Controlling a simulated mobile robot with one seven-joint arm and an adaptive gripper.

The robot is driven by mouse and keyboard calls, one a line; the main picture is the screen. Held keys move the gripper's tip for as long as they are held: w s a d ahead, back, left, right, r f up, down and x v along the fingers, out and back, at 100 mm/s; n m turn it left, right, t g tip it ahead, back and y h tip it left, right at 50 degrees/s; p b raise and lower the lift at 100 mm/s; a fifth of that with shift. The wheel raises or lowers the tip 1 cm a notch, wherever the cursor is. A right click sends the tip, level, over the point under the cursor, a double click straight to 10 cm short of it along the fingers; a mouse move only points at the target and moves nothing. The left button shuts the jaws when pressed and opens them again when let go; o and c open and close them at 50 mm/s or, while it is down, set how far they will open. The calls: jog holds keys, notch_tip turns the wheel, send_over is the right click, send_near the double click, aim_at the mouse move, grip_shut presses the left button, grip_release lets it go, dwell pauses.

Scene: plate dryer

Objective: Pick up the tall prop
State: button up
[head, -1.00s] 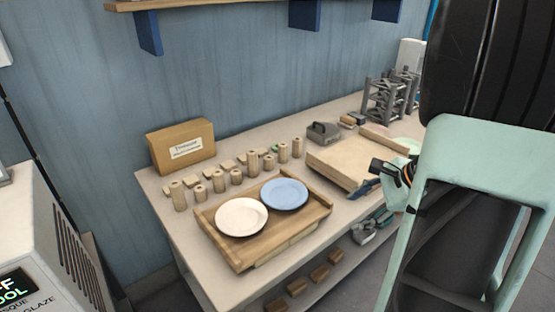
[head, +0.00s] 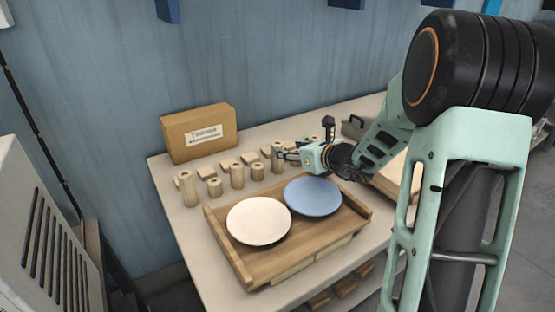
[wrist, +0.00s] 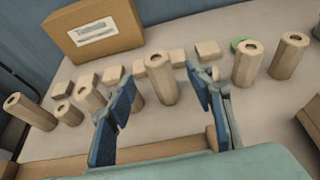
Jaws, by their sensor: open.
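Several tan, faceted wooden props with holes in their tops stand in a row. A tall prop (wrist: 161,82) stands upright between my gripper's blue fingers in the wrist view, with clear gaps beside it. It also shows in the head view (head: 277,158), just at the fingertips. My gripper (wrist: 161,88) is open and holds nothing. In the head view my gripper (head: 284,155) reaches in from the right, above the tray's back edge. Other tall props stand at the right in the wrist view (wrist: 289,56) (wrist: 249,64) and at the left end of the row (head: 189,190).
A wooden tray (head: 236,263) with a white plate (head: 259,221) and a blue plate (head: 312,197) lies in front of the row. A labelled cardboard box (head: 199,134) stands behind, near the wall. Low wooden blocks (wrist: 208,50) sit behind the props.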

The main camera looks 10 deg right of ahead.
aim_at(281, 147)
jog(key=x, duration=0.7)
jog(key=shift+w+a, duration=0.1)
jog(key=shift+a, duration=0.2)
jog(key=shift+c, duration=0.3)
jog(key=shift+r, duration=0.1)
grip_shut()
